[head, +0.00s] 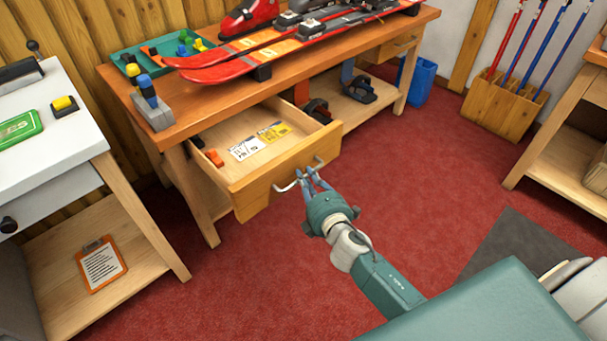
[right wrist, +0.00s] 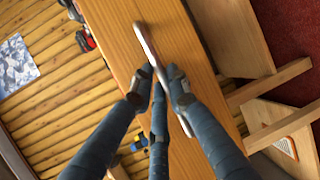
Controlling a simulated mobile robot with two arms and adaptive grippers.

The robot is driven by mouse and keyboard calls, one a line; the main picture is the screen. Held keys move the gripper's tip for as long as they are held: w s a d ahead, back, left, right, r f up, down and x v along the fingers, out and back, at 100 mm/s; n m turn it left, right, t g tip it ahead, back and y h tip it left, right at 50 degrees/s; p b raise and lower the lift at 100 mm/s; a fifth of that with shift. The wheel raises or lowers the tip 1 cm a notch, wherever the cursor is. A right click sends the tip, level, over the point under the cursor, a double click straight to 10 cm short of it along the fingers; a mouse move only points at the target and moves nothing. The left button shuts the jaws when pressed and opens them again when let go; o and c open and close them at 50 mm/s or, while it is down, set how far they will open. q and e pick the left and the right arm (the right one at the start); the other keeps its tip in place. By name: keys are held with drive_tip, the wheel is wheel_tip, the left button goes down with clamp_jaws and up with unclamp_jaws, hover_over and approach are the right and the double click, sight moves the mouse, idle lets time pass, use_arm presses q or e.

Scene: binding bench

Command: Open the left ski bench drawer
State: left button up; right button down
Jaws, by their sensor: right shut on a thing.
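The left ski bench drawer (head: 262,190) stands pulled well out of the wooden bench (head: 183,128), with its inside showing. Its metal handle (head: 286,187) runs across the front panel. My right gripper (head: 311,177) is at the handle, shut on it. In the right wrist view the fingers of my right gripper (right wrist: 160,78) close around the handle (right wrist: 145,42) in front of the wooden drawer front (right wrist: 113,28). My left gripper is not in view.
The drawer holds printed cards (head: 245,148) and a small orange item (head: 213,157). Red skis (head: 235,69) and a green tray (head: 160,55) lie on the bench. A white-topped table (head: 70,140) stands at left. Red carpet (head: 400,150) is clear in front.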

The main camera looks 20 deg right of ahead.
drive_tip(key=c, duration=1.7)
unclamp_jaws()
drive_tip(key=shift+o, duration=0.2)
drive_tip(key=s+r, duration=0.2)
drive_tip(key=s, duration=0.9)
drive_tip(key=shift+s+a+r, duration=0.15)
drive_tip(key=shift+s+a, duration=0.15)
drive_tip(key=shift+s, duration=0.1)
